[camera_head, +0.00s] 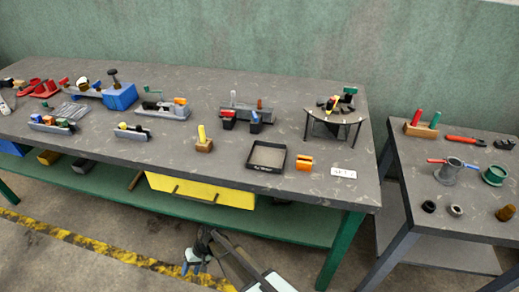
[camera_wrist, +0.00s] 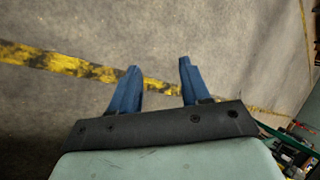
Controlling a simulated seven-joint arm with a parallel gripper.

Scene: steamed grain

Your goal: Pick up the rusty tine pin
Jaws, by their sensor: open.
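I cannot tell for sure which item is the rusty tine pin. A small rust-orange upright pin (camera_head: 259,104) stands at the grey rack with the dark cups, mid-right on the long table in the head view. A rusty brown piece (camera_head: 506,213) lies at the right edge of the side table. My gripper (camera_head: 190,268) is low in front of the long table in the head view, far from both. In the wrist view my gripper (camera_wrist: 159,66) has its two blue fingers apart, with only floor between and beyond them.
The long grey table (camera_head: 235,178) holds several fixtures, a black square tray (camera_head: 285,157), an orange block (camera_head: 304,163) and a round stand (camera_head: 335,118). A yellow bin (camera_head: 205,190) hangs under its front edge. The side table (camera_head: 402,170) holds tools and cups.

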